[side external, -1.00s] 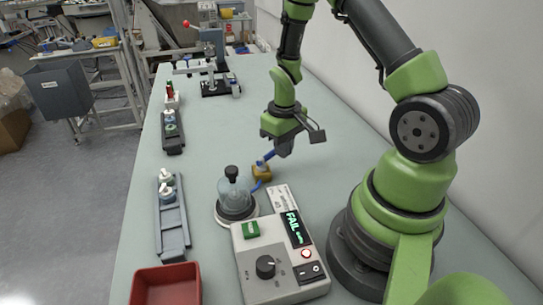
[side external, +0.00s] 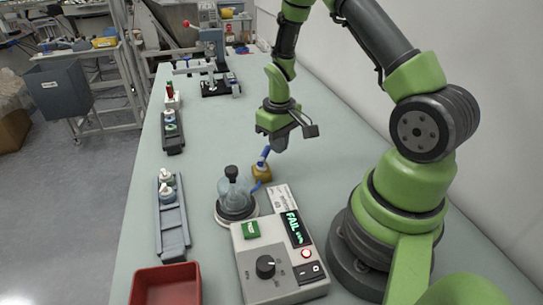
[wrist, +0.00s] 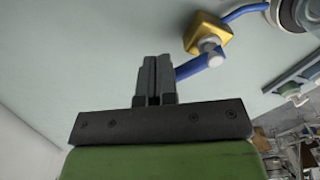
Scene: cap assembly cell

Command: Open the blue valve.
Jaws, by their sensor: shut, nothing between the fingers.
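The blue valve has a brass body (side external: 261,173) and a blue lever (side external: 265,155). In the wrist view the brass body (wrist: 205,30) is at the upper right, and the blue lever (wrist: 192,68) extends from its white pivot toward my fingers. The lever looks roughly in line with the blue hose (wrist: 245,11). My gripper (side external: 281,147) is above and slightly right of the lever in the side view. Its fingers (wrist: 155,72) are shut and empty. The lever's end passes close to or behind the fingers; I cannot tell whether they touch.
A clear dome (side external: 234,193) with a black knob stands beside the valve. A tester box (side external: 277,262) with a FAIL display is in front. A red bin (side external: 166,285) and grey racks (side external: 172,226) line the left. A press (side external: 211,55) stands behind. Open table lies beyond the valve.

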